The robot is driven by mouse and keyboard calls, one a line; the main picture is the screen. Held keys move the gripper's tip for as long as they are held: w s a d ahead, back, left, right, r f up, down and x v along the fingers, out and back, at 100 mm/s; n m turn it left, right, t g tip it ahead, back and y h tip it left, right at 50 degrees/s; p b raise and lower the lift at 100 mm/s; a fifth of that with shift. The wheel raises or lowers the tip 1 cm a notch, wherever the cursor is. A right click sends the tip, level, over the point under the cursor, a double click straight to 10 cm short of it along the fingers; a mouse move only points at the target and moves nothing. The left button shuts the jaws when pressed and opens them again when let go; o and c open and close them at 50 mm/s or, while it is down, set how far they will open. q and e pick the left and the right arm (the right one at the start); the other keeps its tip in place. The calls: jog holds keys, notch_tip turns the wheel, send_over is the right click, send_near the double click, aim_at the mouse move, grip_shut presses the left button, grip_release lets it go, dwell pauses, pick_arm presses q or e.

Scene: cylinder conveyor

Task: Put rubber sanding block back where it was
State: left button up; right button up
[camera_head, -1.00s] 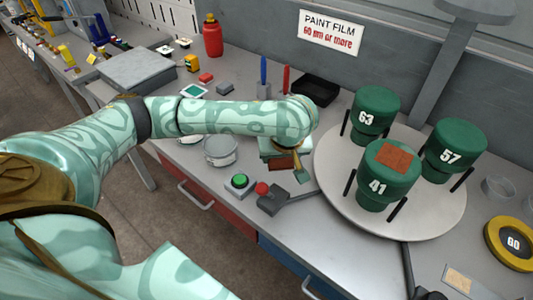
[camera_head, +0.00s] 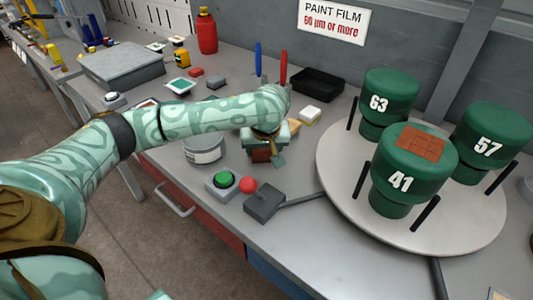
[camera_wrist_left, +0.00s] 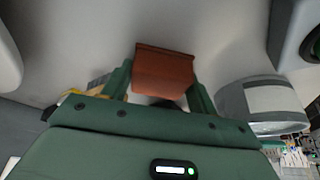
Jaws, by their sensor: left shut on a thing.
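The rubber sanding block, a reddish-brown block (camera_head: 262,156), is between the fingers of my left gripper (camera_head: 265,151), near the middle of the bench. The left wrist view shows the block (camera_wrist_left: 165,70) between the two green fingers of the gripper (camera_wrist_left: 160,88), which is shut on it. Whether the block touches the bench below cannot be told. My left wrist hides part of the bench behind it. My right gripper is not in view.
A grey tin (camera_head: 203,149) stands left of the gripper. A green button (camera_head: 224,179) and a red ball-topped lever (camera_head: 248,184) are in front. A turntable (camera_head: 335,165) with green cylinders stands at right; cylinder 41 (camera_head: 400,182) bears a brick-red patch.

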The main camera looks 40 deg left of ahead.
pick_arm(q)
jog(key=shift+s+r, duration=0.1)
jog(key=shift+r, duration=0.1)
jog(key=o, duration=1)
jog(key=shift+f, duration=0.15)
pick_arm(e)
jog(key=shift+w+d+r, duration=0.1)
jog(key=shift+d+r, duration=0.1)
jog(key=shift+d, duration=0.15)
pick_arm(q)
jog(key=shift+o, duration=0.2)
jog(key=p+v, duration=0.9)
jog(key=v, duration=0.3)
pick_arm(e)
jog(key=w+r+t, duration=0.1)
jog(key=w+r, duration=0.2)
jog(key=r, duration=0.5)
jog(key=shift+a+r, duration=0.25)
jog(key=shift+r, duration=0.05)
